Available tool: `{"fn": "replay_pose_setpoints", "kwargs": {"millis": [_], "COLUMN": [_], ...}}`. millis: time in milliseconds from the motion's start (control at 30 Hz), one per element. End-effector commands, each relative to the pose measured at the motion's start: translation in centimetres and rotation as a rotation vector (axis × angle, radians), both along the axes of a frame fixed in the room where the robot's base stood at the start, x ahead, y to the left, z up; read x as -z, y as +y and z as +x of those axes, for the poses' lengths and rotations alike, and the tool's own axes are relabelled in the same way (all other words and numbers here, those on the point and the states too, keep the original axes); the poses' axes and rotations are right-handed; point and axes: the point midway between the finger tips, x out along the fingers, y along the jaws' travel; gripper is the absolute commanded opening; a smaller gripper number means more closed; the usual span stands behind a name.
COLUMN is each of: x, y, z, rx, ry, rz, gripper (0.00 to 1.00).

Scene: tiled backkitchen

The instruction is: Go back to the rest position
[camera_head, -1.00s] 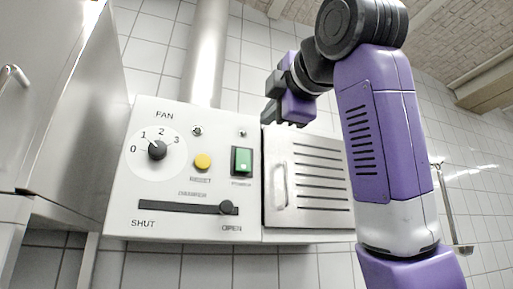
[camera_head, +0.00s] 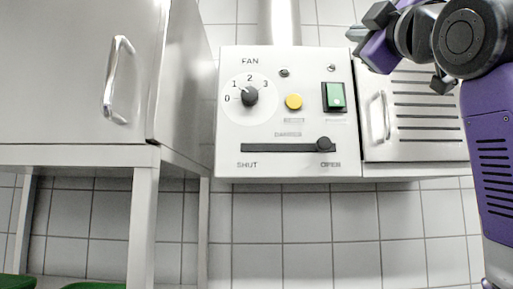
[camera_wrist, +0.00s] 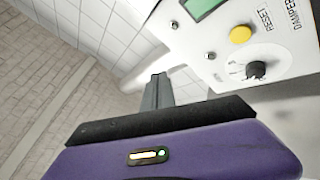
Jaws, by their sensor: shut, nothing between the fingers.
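My gripper (camera_head: 366,24) is at the upper right of the head view, in front of the top of the louvred door and apart from the panel's controls. In the wrist view its dark fingers (camera_wrist: 157,91) are together with nothing between them. The white control panel (camera_head: 228,165) has a fan knob (camera_head: 249,96) pointing near 1. It also has a yellow reset button (camera_head: 293,102), a green switch (camera_head: 334,97) and a damper slider (camera_head: 324,144) at the OPEN end. The panel shows in the wrist view too (camera_wrist: 205,22).
A steel cabinet (camera_head: 60,75) with a bar handle (camera_head: 117,80) stands close on the left, on legs. The louvred door (camera_head: 425,150) is right of the controls. A pipe (camera_head: 279,22) rises above the panel. Below the panel is bare tiled wall (camera_head: 300,230).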

Motion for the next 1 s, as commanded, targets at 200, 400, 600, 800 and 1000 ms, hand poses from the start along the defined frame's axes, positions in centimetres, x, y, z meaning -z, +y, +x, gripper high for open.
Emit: {"fn": "replay_pose_setpoints", "kwargs": {"millis": [200,400,600,800,1000], "x": [9.3,18.3,27.9,37.3,46.4], "y": [-1.2,-2.2,-2.8,-3.3,-3.5], "z": [4.0,5.8,6.3,5.1,2.4], "rx": [-0.125,-0.215,-0.282,-0.328,-0.357], "ry": [-0.023,-0.028,-0.014,0.013,0.050], "rz": [0.169,0.310,0.435,0.549,0.650], "gripper": [0.00,0.00,0.00,0.00,0.00]}}
